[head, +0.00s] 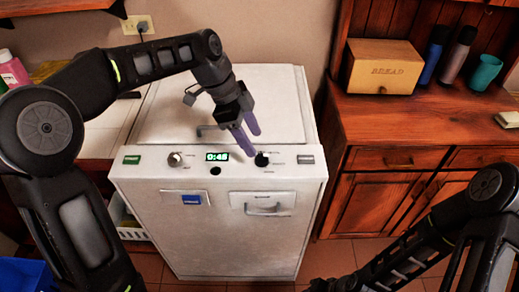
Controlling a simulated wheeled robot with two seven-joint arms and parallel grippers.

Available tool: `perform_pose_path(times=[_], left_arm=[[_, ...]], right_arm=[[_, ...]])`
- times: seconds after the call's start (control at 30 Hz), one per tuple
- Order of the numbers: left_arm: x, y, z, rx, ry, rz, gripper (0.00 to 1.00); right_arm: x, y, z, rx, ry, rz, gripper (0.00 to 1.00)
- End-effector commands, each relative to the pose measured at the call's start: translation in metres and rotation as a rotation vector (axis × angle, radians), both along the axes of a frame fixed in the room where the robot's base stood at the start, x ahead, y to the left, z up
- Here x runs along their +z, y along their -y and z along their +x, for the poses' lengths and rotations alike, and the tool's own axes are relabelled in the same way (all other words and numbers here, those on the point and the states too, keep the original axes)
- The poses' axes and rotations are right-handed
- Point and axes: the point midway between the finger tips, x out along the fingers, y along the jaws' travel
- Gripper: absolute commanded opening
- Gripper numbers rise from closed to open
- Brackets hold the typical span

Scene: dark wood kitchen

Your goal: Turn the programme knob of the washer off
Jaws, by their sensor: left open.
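The white washer (220,240) stands in the middle of the head view, with its control panel along the front top edge. A dark round knob (262,159) sits on the panel right of the lit green display (217,156). A lighter knob (175,159) sits left of the display. I cannot read the labels well enough to tell which is the programme knob. My left gripper (248,138) is open, its purple fingers pointing down just above and behind the dark knob. I cannot tell whether they touch it.
A wooden cabinet stands to the right, with a bread box (384,67), bottles (457,54) and a teal cup (485,72) on top. A pink bottle (13,69) is at the far left. Floor in front of the washer is partly clear.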

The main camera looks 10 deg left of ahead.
Motion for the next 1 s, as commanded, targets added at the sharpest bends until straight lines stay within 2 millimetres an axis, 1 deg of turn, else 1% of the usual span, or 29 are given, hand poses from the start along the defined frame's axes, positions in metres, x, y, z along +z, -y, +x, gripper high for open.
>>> perform_pose_path(times=[0.1, 0.3, 0.43, 0.67, 0.77, 1.0], left_arm=[[-0.018, 0.008, 0.000, -0.002, -0.005, 0.000, 0.54], [-0.042, 0.018, 0.001, -0.002, -0.001, -0.001, 0.54], [-0.049, 0.021, 0.001, -0.001, -0.001, 0.000, 0.54], [-0.050, 0.021, 0.002, 0.000, 0.001, 0.000, 0.54], [-0.050, 0.021, 0.002, 0.000, 0.000, 0.000, 0.48], [-0.050, 0.021, 0.002, 0.000, 0.001, -0.001, 0.28]], right_arm=[[0.003, 0.000, 0.000, 0.000, 0.000, 0.000, 0.36], [0.006, 0.000, 0.000, 0.000, 0.000, 0.000, 0.36], [0.006, 0.000, 0.000, 0.000, 0.000, 0.000, 0.36], [0.006, 0.000, 0.000, 0.000, 0.000, 0.000, 0.36], [0.006, 0.000, 0.000, 0.000, 0.000, 0.000, 0.36], [0.006, 0.000, 0.000, 0.000, 0.000, 0.000, 0.36]])
